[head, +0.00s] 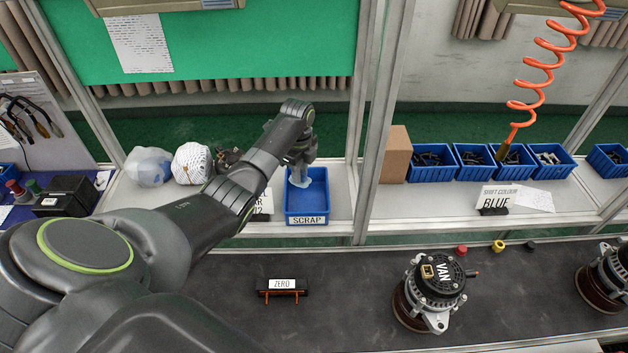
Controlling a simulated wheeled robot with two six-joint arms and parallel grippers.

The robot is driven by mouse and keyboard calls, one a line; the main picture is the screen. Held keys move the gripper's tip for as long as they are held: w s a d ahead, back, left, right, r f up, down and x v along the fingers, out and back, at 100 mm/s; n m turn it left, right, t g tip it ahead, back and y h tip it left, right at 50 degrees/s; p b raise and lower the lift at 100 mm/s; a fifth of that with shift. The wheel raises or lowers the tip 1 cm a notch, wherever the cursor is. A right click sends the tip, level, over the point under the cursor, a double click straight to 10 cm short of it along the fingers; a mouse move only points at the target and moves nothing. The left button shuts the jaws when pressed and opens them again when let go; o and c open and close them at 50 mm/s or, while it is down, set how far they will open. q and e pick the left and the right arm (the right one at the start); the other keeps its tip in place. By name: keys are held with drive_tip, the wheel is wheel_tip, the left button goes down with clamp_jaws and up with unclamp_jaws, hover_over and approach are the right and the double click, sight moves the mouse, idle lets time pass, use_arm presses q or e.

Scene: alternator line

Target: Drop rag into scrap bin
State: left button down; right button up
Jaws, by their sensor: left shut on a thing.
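The scrap bin (306,213) is a blue open box with a "SCRAP" label on its front, standing on the shelf behind the dark bench. My left arm reaches over to it from the left. My left gripper (300,160) points down over the back left part of the bin. It is shut on the rag (299,179), a pale bluish cloth that hangs below the fingers at the bin's opening. Whether the rag touches the bin's inside I cannot tell. The right gripper is not in view.
A metal post (381,120) stands right of the bin, with a cardboard box (396,154) and several blue parts bins beyond. A white string ball (192,163) and a clear bag (148,166) lie left. Alternators (436,290) and a "ZERO" sign (282,285) stand on the bench.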

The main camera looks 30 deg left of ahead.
use_arm(q)
drive_tip(key=shift+w+r+m, duration=0.15)
drive_tip(key=shift+w+m, duration=0.35)
drive_tip(key=shift+w, duration=0.05)
drive_tip(key=shift+s+a+f+b, duration=0.1)
drive_tip(key=shift+s+f+b, duration=0.1)
drive_tip(key=shift+f+b, duration=0.4)
wheel_tip(320, 180, down, 4)
drive_tip(key=b, duration=0.3)
drive_tip(key=shift+w+r+b, duration=0.1)
drive_tip(key=shift+r+b, duration=0.05)
drive_tip(key=shift+b, duration=0.15)
drive_tip(key=shift+f+b, duration=0.45)
drive_tip(key=shift+b, duration=0.15)
drive_tip(key=c, duration=1.2)
unclamp_jaws()
